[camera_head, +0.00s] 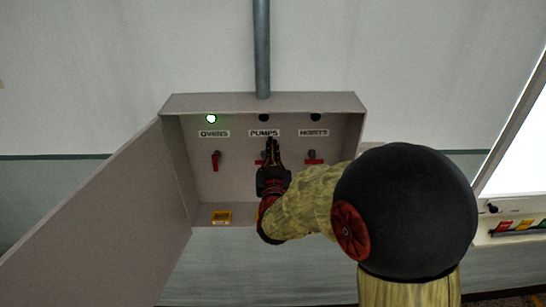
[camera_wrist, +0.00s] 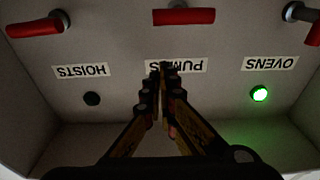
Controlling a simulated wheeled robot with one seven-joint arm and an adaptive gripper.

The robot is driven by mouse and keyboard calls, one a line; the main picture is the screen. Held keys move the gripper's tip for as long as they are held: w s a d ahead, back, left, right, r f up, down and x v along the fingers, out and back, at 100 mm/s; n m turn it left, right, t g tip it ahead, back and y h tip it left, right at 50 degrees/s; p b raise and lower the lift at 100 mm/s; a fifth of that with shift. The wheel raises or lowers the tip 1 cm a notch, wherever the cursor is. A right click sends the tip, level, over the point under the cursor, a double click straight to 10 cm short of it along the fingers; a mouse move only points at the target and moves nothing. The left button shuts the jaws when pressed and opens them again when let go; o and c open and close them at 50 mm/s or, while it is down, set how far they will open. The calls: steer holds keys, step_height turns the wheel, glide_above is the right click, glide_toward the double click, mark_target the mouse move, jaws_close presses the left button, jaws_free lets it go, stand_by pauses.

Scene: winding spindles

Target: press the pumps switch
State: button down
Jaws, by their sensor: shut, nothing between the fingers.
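The pumps switch is a red lever lying level; it shows in the wrist view (camera_wrist: 184,17) and partly behind my gripper in the head view (camera_head: 259,162). Its PUMPS label (camera_head: 264,133) is above it in the head view and partly covered by my fingers in the wrist view. The pumps lamp (camera_head: 263,117) is dark; my fingers hide it in the wrist view. My gripper (camera_head: 271,143) is shut and empty, its tips in front of the PUMPS label; they also show in the wrist view (camera_wrist: 162,68). Contact with the panel cannot be told.
Inside the open grey box (camera_head: 180,103), the ovens lever (camera_head: 216,160) is turned upright under a green lit lamp (camera_head: 211,118). The hoists lever (camera_head: 313,161) lies level under a dark lamp (camera_head: 316,117). The box door (camera_head: 110,225) hangs open at left.

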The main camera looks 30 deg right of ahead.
steer(key=shift+s+a+f, duration=0.1)
steer(key=shift+s+f, duration=0.1)
steer(key=shift+f, duration=1.8)
steer(key=shift+s+d+f+m+h+b, duration=0.15)
steer(key=shift+m+b, duration=0.4)
steer(key=shift+b, duration=0.4)
steer(key=shift+d+f+m+h+b, duration=0.1)
steer(key=shift+f+m+h+b, duration=0.1)
steer(key=shift+m+b, duration=0.6)
steer(key=shift+s+d+f+m+h+b, duration=0.15)
steer(key=shift+m+b, duration=0.2)
steer(key=shift+b, duration=0.8)
steer(key=shift+f+m+g+b, duration=0.1)
steer(key=shift+m+g+b, duration=0.3)
steer(key=shift+b, duration=0.75)
steer(key=shift+f+m+b, duration=0.15)
steer(key=shift+m+b, duration=0.15)
steer(key=shift+m, duration=0.1)
steer(key=shift+f+m+g+h+b, duration=0.2)
steer(key=shift+f+m+b, duration=0.45)
steer(key=shift+m+b, duration=1.75)
steer(key=shift+f+m+g+b, duration=0.35)
steer(key=shift+f+m+b, duration=0.25)
steer(key=shift+m+b, duration=1.8)
steer(key=shift+f+m+g+h+b, duration=0.2)
steer(key=shift+f+m+b, duration=0.45)
steer(key=shift+m+b, duration=1.75)
steer(key=shift+w+a+f+m+g+b, duration=0.2)
steer(key=shift+f+m+g+b, duration=0.15)
steer(key=shift+b, duration=1.55)
